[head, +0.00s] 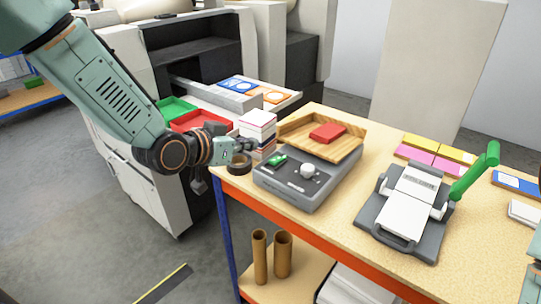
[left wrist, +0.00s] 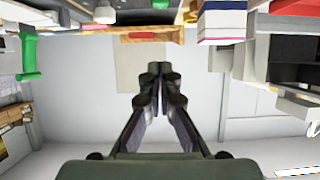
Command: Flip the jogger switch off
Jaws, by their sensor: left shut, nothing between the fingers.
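The jogger (head: 300,188) is a grey box on the wooden table, with a wooden tray (head: 345,150) on top holding a red block (head: 328,132). Its sloped front panel carries a green switch (head: 277,160) and a white knob (head: 308,170). I cannot tell which way the switch is set. My left gripper (head: 252,144) is shut and empty, a little left of and above the switch, apart from it. In the left wrist view, upside down, the closed fingers (left wrist: 158,70) show, with a green piece (left wrist: 160,4) at the top edge. My right gripper is not in view.
A paper stack (head: 258,128) stands close behind my left gripper. A dark tape roll (head: 239,163) sits at the table's left corner. A grey device (head: 405,205) with a green lever (head: 474,172) stands right. Cardboard tubes (head: 271,257) stand below.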

